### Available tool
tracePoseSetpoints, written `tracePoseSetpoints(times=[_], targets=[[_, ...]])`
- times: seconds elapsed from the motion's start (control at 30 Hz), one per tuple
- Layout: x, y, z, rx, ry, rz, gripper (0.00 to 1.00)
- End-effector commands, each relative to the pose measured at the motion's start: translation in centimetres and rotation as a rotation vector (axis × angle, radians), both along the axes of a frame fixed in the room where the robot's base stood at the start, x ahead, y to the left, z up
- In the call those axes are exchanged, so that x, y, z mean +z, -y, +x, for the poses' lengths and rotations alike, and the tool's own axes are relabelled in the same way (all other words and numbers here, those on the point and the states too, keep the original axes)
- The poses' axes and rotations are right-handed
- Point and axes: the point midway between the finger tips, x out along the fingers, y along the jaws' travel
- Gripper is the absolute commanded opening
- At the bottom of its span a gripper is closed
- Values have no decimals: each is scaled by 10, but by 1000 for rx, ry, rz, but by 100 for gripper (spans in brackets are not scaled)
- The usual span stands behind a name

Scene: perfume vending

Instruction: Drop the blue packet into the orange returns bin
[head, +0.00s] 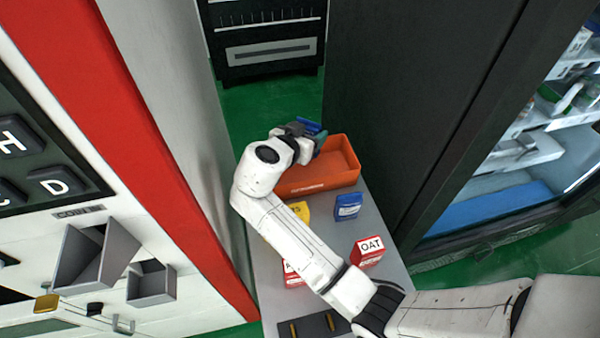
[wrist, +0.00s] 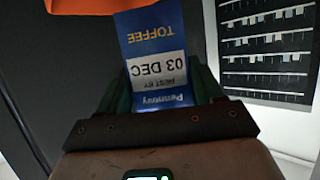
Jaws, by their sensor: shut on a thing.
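My gripper (head: 313,135) is shut on a blue packet (head: 309,125) at the left side of the orange returns bin (head: 338,176). In the wrist view the blue packet (wrist: 152,48) sits between the green fingers of my gripper (wrist: 160,92). Its label reads TOFFEE and 03 DEC, upside down. The bin's orange wall (wrist: 85,5) shows at the top left of the wrist view. In the head view my wrist hides part of the bin's left side. I cannot tell how high the packet is above the rim.
The bin stands at the far end of a grey table (head: 388,235). Another blue packet (head: 348,206), a yellow packet (head: 301,210), a red-and-white OAT packet (head: 368,250) and a partly hidden red-and-white packet (head: 292,275) stand nearer. A dark cabinet (head: 420,90) rises at right.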

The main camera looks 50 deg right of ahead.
Motion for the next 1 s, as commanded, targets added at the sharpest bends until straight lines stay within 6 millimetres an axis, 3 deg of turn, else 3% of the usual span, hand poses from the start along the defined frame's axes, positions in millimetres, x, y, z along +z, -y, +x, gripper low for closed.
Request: tracePoseSetpoints(times=[0.03, 0.2, 0.5, 0.53, 0.83, 1.0], targets=[[-10, 0, 0, 0, -1, 0, 34], [-23, 0, 0, 0, -1, -1, 34], [-24, 0, 0, 0, 1, -1, 34], [-24, 0, 0, 0, 1, -1, 67], [-24, 0, 0, 0, 1, 0, 96], [-25, 0, 0, 0, 1, 0, 96]])
